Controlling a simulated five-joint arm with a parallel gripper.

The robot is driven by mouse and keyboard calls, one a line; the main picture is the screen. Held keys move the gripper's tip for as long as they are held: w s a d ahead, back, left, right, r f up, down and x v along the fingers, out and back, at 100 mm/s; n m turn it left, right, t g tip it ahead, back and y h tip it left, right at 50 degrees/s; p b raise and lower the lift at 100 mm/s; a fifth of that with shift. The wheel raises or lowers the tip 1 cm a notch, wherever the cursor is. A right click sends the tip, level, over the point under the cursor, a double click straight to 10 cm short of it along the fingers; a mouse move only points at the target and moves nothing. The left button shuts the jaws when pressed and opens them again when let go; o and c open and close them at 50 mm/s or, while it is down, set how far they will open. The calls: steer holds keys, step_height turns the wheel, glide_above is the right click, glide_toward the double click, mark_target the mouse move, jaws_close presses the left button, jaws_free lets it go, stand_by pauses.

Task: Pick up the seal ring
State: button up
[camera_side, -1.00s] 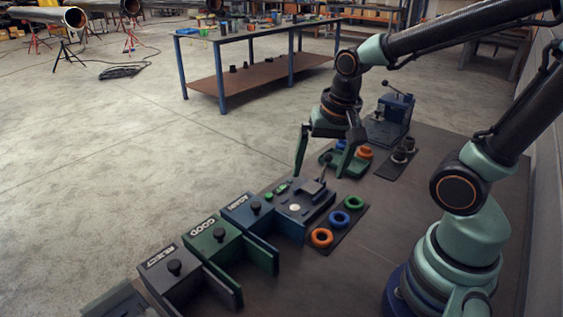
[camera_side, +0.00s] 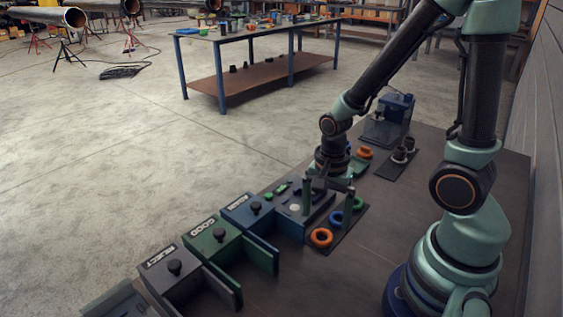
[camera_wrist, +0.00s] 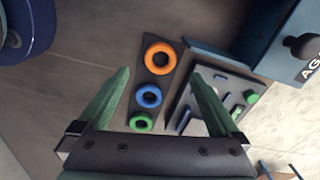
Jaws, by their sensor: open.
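Three rings lie in a row on a dark mat (camera_side: 333,242): an orange ring (camera_side: 321,237), a blue ring (camera_side: 336,217) and a green ring (camera_side: 357,203). In the wrist view the orange ring (camera_wrist: 160,57) is farthest from my gripper's body, with the blue ring (camera_wrist: 149,96) and green ring (camera_wrist: 141,122) nearer. The pictures do not show which one is the seal ring. My gripper (camera_side: 327,200) is open and empty above the mat. In the wrist view its green fingers (camera_wrist: 158,75) spread on either side of the row. In the side view the fingers partly cover the blue and green rings.
A grey fixture (camera_side: 296,207) stands beside the mat. Bins marked REJECT (camera_side: 180,285) and GOOD (camera_side: 216,248) and a blue bin (camera_side: 248,213) line the table's edge. Behind are another orange ring (camera_side: 364,152) and a blue machine (camera_side: 395,110).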

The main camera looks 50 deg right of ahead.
mark_target(322, 235)
steer(key=shift+a+f, duration=0.15)
steer(key=shift+f, duration=2.55)
steer(key=c, duration=1.4)
steer(key=shift+r, duration=0.15)
step_height(322, 235, up, 22)
steer(key=shift+r, duration=0.25)
